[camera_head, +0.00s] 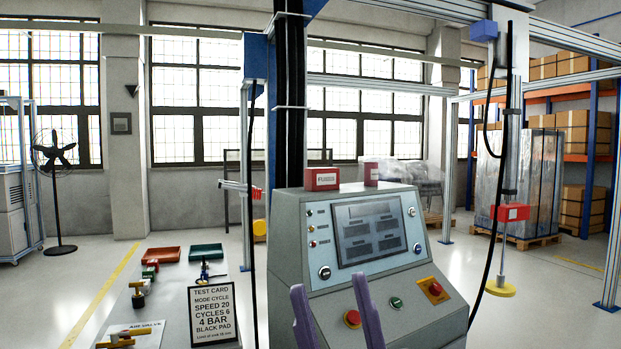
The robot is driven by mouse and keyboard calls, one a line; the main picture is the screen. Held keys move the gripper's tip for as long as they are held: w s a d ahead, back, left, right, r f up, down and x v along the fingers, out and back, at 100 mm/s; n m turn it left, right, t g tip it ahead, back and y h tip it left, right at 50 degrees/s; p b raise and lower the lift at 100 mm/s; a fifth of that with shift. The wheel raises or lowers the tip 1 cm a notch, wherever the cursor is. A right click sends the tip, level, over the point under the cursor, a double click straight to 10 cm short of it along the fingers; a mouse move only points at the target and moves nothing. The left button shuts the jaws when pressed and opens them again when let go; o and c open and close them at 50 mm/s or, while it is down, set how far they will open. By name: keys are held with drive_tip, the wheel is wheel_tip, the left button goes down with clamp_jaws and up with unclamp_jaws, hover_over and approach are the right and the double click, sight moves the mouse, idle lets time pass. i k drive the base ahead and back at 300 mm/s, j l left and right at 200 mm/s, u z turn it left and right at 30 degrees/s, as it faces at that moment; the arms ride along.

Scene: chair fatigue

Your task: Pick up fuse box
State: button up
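The fuse box (321,180) is a small red box with a white label reading "FUSES". It sits on the top left edge of the grey control console (290,240). My gripper (329,284) shows two purple fingers in front of the lower console. The fingers are spread apart with nothing between them. They appear below the fuse box in the picture and apart from it.
A second red block (371,174) stands right of the fuse box on the console top. The console has a screen (368,231) and several buttons. A dark vertical post (290,110) rises behind it. A bench at left holds a test card (214,315) and trays (163,254).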

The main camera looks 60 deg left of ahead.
sight(324, 179)
drive_tip(key=u, duration=1.65)
